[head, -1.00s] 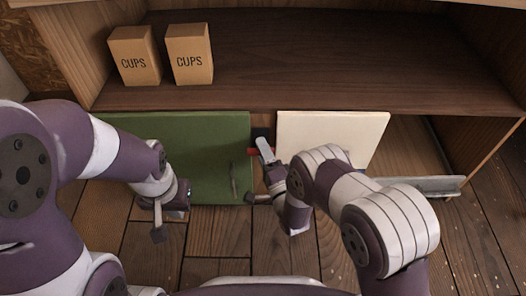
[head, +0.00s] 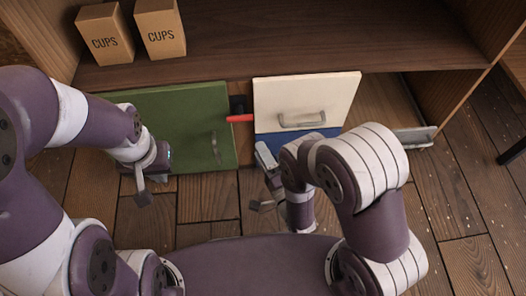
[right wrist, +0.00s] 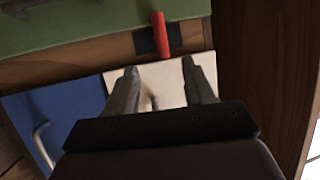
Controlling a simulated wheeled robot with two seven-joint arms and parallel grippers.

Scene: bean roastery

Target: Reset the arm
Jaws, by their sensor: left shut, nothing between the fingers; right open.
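My left gripper (head: 143,190) hangs in front of the lower edge of the green panel (head: 185,125), over the wood floor. It is shut and empty. My right gripper (head: 263,180) is open and empty. In the head view it is just below the cream panel (head: 300,97) and beside the blue panel (head: 300,146). In the right wrist view its two fingers (right wrist: 160,75) stand apart, with part of the cream panel showing between and beyond them. The red bar (head: 240,118) lies beyond them, and it also shows in the right wrist view (right wrist: 161,34).
Two boxes marked CUPS (head: 105,34) (head: 160,29) stand on the dark wooden shelf (head: 300,35). The cream panel has a metal handle (head: 302,119). A grey metal strip (head: 415,137) lies to its right. Bare floor (head: 208,195) shows between my arms.

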